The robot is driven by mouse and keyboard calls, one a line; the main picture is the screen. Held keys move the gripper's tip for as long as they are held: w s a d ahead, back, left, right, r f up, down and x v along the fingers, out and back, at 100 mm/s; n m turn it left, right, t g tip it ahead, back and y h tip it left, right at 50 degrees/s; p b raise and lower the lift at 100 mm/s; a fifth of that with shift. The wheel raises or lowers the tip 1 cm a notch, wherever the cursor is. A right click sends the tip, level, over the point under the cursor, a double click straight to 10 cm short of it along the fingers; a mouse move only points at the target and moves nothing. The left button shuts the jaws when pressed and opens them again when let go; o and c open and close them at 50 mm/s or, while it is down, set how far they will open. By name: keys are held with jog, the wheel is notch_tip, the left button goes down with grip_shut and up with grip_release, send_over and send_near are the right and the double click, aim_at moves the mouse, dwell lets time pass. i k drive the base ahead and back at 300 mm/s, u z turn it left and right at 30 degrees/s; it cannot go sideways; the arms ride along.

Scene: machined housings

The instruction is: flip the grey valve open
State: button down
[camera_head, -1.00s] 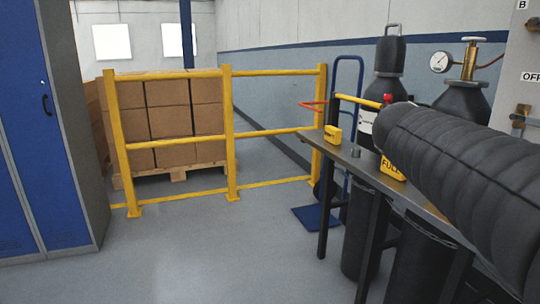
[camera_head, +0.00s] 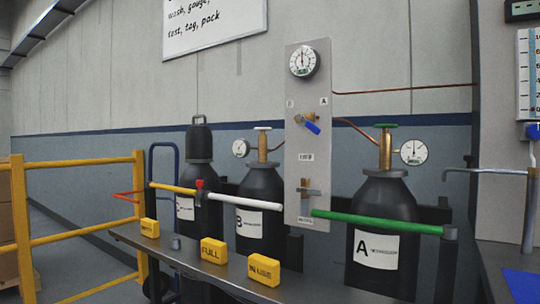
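A tall grey panel (camera_head: 308,80) stands behind the bench in the middle of the view. Low on it, a valve with a grey lever (camera_head: 309,192) sits on a brass-coloured upright body. Higher on the panel is a valve with a blue lever (camera_head: 312,127), which slants down to the right. A round gauge (camera_head: 303,61) is at the top of the panel. My gripper is not in view.
Black cylinders A (camera_head: 383,222) and B (camera_head: 262,190) flank the panel, with a green bar (camera_head: 376,222) and a white bar (camera_head: 244,201) across them. Yellow blocks (camera_head: 263,270) stand on the bench (camera_head: 190,258) in front. A yellow rail (camera_head: 85,215) is at left.

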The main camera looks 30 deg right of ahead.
aim_at(313, 191)
jog(key=z, duration=0.75)
jog(key=k, duration=0.65)
jog(key=z, duration=0.3)
